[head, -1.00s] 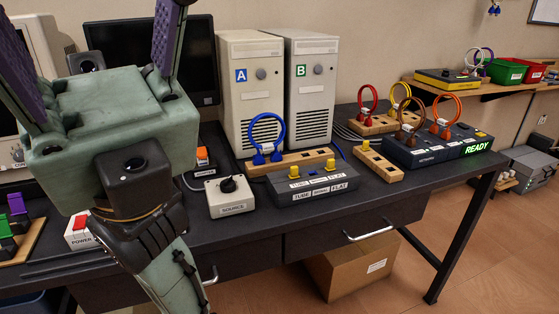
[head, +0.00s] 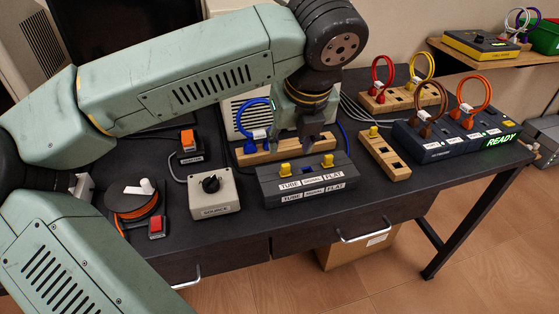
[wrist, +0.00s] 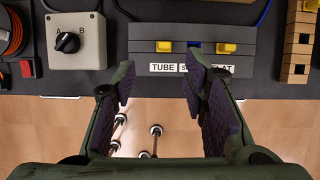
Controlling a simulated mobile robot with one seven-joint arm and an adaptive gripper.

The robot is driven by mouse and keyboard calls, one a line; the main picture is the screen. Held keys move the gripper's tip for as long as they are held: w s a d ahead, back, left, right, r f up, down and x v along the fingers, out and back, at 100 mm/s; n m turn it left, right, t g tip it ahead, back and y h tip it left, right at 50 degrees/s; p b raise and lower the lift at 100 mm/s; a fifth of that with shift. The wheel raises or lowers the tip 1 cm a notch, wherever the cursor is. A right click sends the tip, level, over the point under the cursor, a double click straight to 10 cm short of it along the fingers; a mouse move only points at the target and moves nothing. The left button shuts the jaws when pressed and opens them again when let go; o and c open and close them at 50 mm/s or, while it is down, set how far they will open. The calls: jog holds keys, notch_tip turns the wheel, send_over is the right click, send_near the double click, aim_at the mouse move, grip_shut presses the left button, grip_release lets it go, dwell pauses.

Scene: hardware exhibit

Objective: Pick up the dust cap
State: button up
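Several small yellow cap-like pieces are in view, and I cannot tell for sure which is the dust cap. A left yellow piece (head: 285,170) and a right yellow piece (head: 327,160) sit on the dark box (head: 310,188) labelled TUBE and FLAT, either side of a blue slot (head: 308,169). They also show in the wrist view, left (wrist: 164,46) and right (wrist: 226,48). Another yellow piece (head: 373,132) stands on a short wooden block (head: 384,155). My gripper (wrist: 158,80) is open and empty, pointing down by the dark box; its fingers are partly hidden in the head view.
A SOURCE switch box (head: 214,193) stands left of the dark box. A blue cable loop (head: 254,122) rises from a wooden strip (head: 270,152) behind it. A READY unit (head: 450,138) with brown and orange loops is to the right. An orange cable reel (head: 133,203) is at left.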

aim_at(286, 165)
jog(key=x, duration=0.4)
jog(key=shift+d+f+p, duration=0.1)
jog(key=shift+f+p, duration=0.1)
jog(key=shift+p, duration=0.15)
jog(key=shift+d+p+x, duration=0.15)
jog(key=shift+p+x, duration=0.45)
jog(key=shift+x, duration=0.75)
jog(key=shift+d+p+x, duration=0.15)
jog(key=shift+p+x, duration=0.4)
jog(key=shift+x, duration=0.8)
jog(key=shift+w+a, duration=0.1)
jog(key=shift+a, duration=0.05)
jog(key=shift+c, duration=0.5)
jog(key=c, duration=0.7)
